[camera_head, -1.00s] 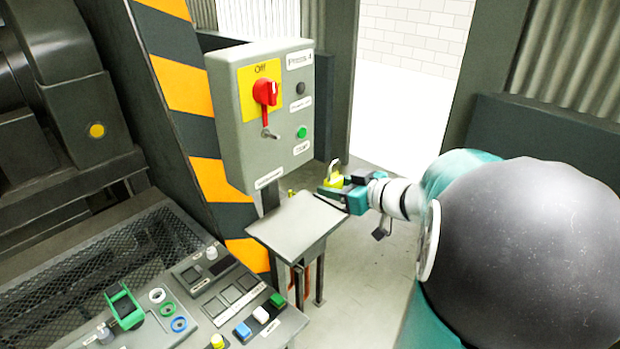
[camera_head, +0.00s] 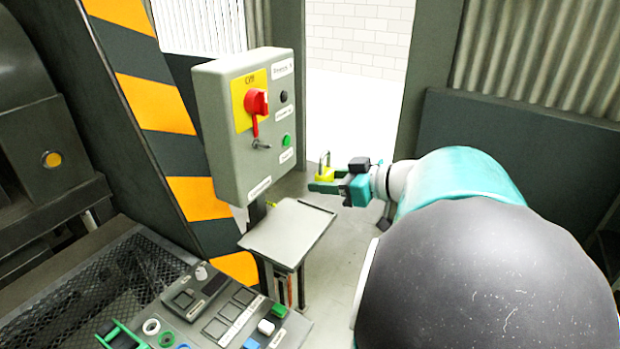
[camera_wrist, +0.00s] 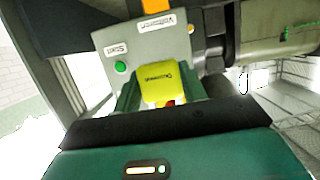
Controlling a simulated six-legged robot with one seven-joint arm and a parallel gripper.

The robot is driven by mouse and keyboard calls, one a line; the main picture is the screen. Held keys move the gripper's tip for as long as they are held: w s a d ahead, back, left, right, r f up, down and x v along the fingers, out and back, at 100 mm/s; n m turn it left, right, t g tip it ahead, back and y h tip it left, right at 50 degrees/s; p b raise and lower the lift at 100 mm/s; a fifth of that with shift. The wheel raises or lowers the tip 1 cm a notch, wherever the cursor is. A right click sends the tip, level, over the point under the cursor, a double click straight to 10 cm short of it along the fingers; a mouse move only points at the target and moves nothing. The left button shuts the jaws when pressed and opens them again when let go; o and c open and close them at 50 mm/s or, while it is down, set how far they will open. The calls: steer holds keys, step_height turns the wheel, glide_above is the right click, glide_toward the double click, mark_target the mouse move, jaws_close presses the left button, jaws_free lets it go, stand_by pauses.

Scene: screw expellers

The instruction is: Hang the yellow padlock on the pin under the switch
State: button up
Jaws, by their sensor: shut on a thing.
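The yellow padlock (camera_head: 325,173) is held in my gripper (camera_head: 322,181), which is shut on its body, with the shackle pointing up in the head view. In the wrist view the padlock (camera_wrist: 158,84) sits between the fingers, in front of the grey box. The grey switch box (camera_head: 231,170) stands to the left of my gripper. It carries a red rotary switch (camera_head: 257,102) on a yellow plate marked Off. A small metal pin (camera_head: 261,145) sticks out under the red handle. The padlock is apart from the pin, to its right and a little lower.
A small grey shelf (camera_head: 287,232) stands below the box. A control panel (camera_head: 215,315) with several buttons is at the lower left. A striped post (camera_head: 160,120) rises behind the box. Clear space lies between my gripper and the box.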

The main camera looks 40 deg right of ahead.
mark_target(256, 162)
steer(key=w+a, duration=0.2)
steer(key=w, duration=0.6)
steer(key=shift+a, duration=0.4)
steer(key=shift+w+a, duration=0.35)
steer(key=shift+w, duration=0.7)
steer(key=shift+w+a, duration=0.4)
steer(key=shift+w, duration=0.7)
steer(key=shift+w+a, duration=0.35)
steer(key=shift+w, duration=0.7)
stand_by(1.3)
steer(key=shift+w+a, duration=0.1)
steer(key=shift+w, duration=0.05)
stand_by(0.3)
steer(key=shift+a+f, duration=0.1)
steer(key=shift+f, duration=0.15)
